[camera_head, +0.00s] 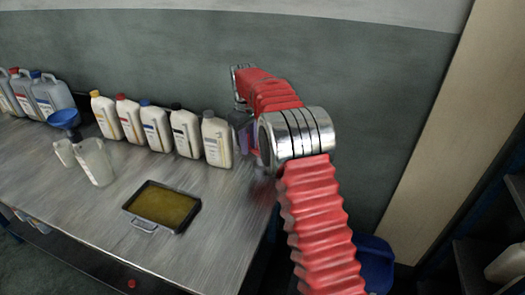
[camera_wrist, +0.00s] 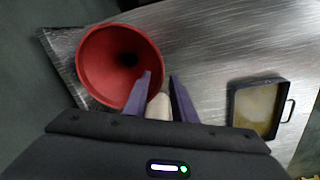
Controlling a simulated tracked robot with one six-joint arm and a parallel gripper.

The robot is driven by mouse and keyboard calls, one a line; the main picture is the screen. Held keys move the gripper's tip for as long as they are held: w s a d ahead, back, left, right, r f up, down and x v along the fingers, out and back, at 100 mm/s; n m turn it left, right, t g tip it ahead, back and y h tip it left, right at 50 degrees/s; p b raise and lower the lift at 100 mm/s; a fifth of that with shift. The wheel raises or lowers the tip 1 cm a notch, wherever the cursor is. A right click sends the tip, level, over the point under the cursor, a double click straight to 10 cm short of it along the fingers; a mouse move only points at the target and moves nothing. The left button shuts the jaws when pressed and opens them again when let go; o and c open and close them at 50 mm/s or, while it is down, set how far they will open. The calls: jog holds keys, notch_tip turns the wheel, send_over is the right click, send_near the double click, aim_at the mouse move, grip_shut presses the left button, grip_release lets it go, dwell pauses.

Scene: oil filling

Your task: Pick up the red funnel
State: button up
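The red funnel (camera_wrist: 119,62) shows in the wrist view at the upper left, its wide mouth facing the camera and a dark hole near its middle. My gripper (camera_wrist: 160,79) is open, with two purple fingers apart. The left finger overlaps the funnel's lower right rim in the picture; I cannot tell whether it touches. In the head view my gripper (camera_head: 241,131) is partly hidden by my red arm at the right end of the table, and the red funnel cannot be made out there.
A pale object (camera_wrist: 159,107) shows between the fingers, apparently beyond them. A tray of yellowish liquid (camera_head: 162,206) lies on the metal table (camera_head: 222,249). Several bottles (camera_head: 186,131) line the wall. A blue funnel (camera_head: 64,119) and clear jugs (camera_head: 95,162) stand left.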

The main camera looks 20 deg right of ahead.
jog(key=shift+c, duration=0.4)
grip_shut()
dwell(0.9)
